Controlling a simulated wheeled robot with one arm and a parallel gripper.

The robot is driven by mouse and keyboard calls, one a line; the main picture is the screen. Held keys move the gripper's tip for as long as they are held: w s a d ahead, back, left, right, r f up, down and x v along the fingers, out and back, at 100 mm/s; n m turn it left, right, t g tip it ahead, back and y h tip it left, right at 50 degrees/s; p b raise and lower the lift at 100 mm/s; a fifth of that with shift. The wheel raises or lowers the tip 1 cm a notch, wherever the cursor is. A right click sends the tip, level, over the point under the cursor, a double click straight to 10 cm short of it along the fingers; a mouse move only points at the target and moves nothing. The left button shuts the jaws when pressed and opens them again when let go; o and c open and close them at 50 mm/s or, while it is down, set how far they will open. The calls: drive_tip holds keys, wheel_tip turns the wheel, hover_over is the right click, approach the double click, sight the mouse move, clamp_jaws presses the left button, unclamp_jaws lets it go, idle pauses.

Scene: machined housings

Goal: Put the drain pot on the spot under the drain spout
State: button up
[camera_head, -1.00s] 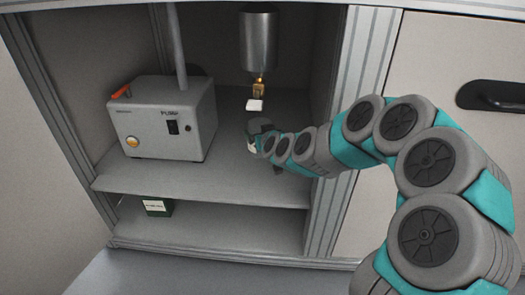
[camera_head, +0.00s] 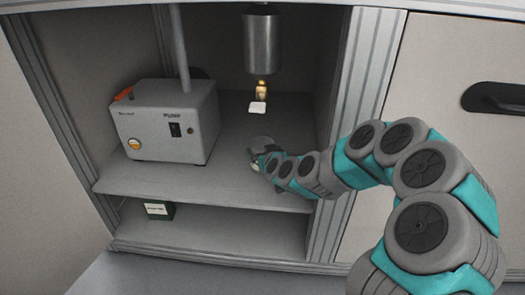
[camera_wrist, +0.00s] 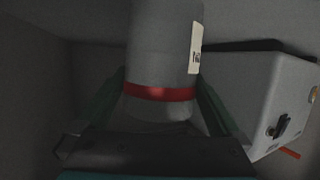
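The drain pot is a grey cylinder with a red band and a white label; it fills the middle of the wrist view (camera_wrist: 165,50). My gripper (camera_wrist: 162,95) has its green fingers against both sides of the pot. In the head view the pot (camera_head: 261,142) shows small and partly hidden by my gripper (camera_head: 262,160), over the cabinet shelf. I cannot tell whether its base touches the shelf. The brass drain spout (camera_head: 262,89) hangs below a steel cylinder (camera_head: 262,42).
A grey pump box (camera_head: 160,135) with an orange handle stands on the left of the shelf (camera_head: 215,187). The cabinet's right post (camera_head: 345,100) is close to my arm. A small green box (camera_head: 159,210) sits on the lower level.

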drive_tip(key=shift+r, duration=0.15)
drive_tip(key=shift+s, duration=0.2)
drive_tip(key=b+v, duration=0.5)
drive_tip(key=v, duration=0.6)
drive_tip(key=shift+s, duration=0.3)
drive_tip(key=shift+d+r, duration=0.1)
drive_tip(key=shift+d, duration=0.05)
drive_tip(key=s+d+f+m+g+h, duration=0.1)
drive_tip(key=s+d+g, duration=0.4)
drive_tip(key=s, duration=0.8)
drive_tip(key=s+d+f+m+g+h, duration=0.1)
drive_tip(key=s+d+g, duration=0.4)
drive_tip(key=s, duration=0.9)
drive_tip(key=s+d+f+m+g+h, duration=0.2)
drive_tip(key=s+d, duration=0.4)
drive_tip(key=s, duration=0.8)
drive_tip(key=g+h, duration=0.1)
drive_tip(key=g, duration=0.1)
drive_tip(key=shift+s+d+f+g, duration=0.2)
drive_tip(key=shift+d+f+g, duration=0.1)
drive_tip(key=shift+g, duration=0.1)
